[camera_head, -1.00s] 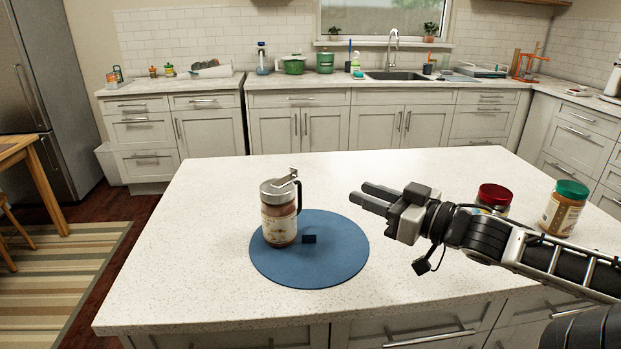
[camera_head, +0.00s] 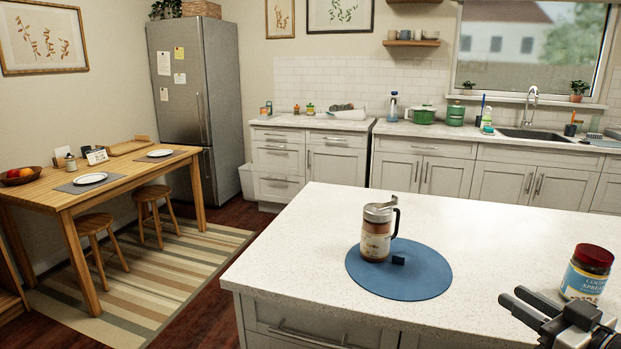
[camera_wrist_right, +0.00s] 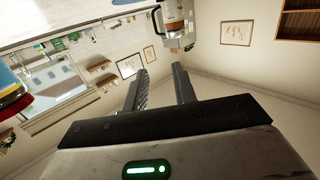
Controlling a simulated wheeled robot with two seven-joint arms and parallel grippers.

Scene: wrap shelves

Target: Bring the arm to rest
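My right gripper (camera_head: 530,309) shows at the lower right of the head view, over the white island counter and left of the red-lidded jar. In the right wrist view its two fingers (camera_wrist_right: 160,90) are apart with nothing between them. The left gripper is in neither view. A glass jar with a metal lid and handle (camera_head: 376,238) stands upright on the round blue mat (camera_head: 425,285). It also shows in the right wrist view (camera_wrist_right: 175,25), apart from the fingers.
A red-lidded jar (camera_head: 586,272) stands on the island (camera_head: 310,240) close to my right gripper. The counter between the mat and the gripper is clear. A wooden dining table (camera_head: 50,196) with stools is at the left, a fridge (camera_head: 182,95) behind it.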

